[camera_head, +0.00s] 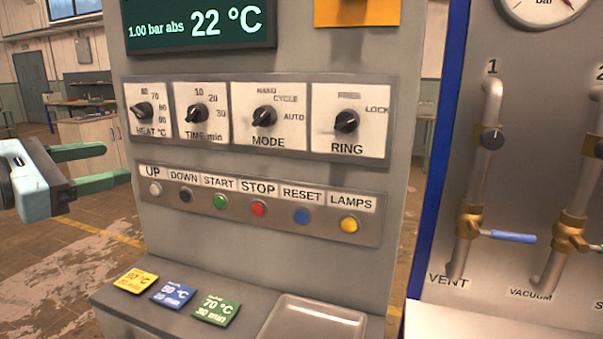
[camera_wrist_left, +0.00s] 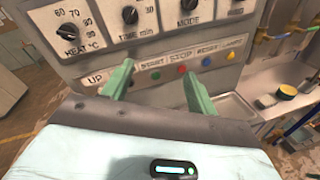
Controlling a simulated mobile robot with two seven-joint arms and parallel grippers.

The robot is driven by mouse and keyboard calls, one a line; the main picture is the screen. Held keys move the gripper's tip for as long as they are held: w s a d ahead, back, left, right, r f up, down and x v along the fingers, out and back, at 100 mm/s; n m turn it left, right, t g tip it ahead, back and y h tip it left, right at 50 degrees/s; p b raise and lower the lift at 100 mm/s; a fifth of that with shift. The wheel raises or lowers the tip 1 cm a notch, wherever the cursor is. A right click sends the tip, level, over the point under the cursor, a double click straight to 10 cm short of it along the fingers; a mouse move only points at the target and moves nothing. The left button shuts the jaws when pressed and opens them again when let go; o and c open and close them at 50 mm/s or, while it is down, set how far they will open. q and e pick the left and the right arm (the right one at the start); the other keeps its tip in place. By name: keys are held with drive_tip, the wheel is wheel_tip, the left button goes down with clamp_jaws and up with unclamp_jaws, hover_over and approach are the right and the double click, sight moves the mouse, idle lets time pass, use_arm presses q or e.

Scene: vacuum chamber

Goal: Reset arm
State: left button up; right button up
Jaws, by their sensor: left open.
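My left gripper (camera_head: 118,165) is at the left of the head view, with its two green fingers apart and nothing between them. It is left of the control panel, apart from the knobs and buttons. In the left wrist view my left gripper (camera_wrist_left: 158,82) points at the button row, its fingers in front of the panel. The button strip (camera_head: 365,229) carries a blue RESET button (camera_head: 301,216), a red STOP button (camera_head: 258,208), a green START button (camera_head: 220,202) and a yellow LAMPS button (camera_head: 348,225). The right gripper is not in view.
The display (camera_head: 200,25) reads 22 °C and 1.00 bar abs. Four-setting knobs, including the RING knob (camera_head: 346,122), sit above the buttons. Three coloured cards, one green (camera_head: 216,310), and a metal tray (camera_head: 318,306) lie on the ledge. Pipes with a blue-handled valve (camera_head: 512,236) stand right.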

use_arm(q)
drive_tip(key=s+d+f+n+g+h+p, duration=0.1)
drive_tip(key=d+f+n+g+h, duration=0.1)
drive_tip(key=d+f+n+h, duration=0.4)
drive_tip(key=s+d+f+n+g+h, duration=0.1)
drive_tip(key=d+f, duration=0.2)
drive_tip(key=f, duration=0.6)
drive_tip(key=s+a+f+n+t+y+p, duration=0.1)
drive_tip(key=s+f+n+t+y, duration=0.2)
drive_tip(key=f+n, duration=0.75)
drive_tip(key=s+a+f+n+t+y, duration=0.1)
drive_tip(key=s+f+n+t+y, duration=0.3)
drive_tip(key=f+n, duration=0.65)
drive_tip(key=s+d+f+n+g+y+p, duration=0.1)
drive_tip(key=s+f+n+g+y, duration=0.5)
drive_tip(key=s+f+n, duration=1)
drive_tip(key=s+f+g, duration=0.3)
drive_tip(key=s+f, duration=0.5)
drive_tip(key=shift+d+n+g+y, duration=0.35)
drive_tip(key=shift+n+g+y, duration=0.05)
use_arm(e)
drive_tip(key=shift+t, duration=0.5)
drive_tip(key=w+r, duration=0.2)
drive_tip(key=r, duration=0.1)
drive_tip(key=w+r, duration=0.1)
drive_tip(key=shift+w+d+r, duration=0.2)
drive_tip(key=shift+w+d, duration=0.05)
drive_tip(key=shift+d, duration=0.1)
use_arm(q)
drive_tip(key=shift+r, duration=0.1)
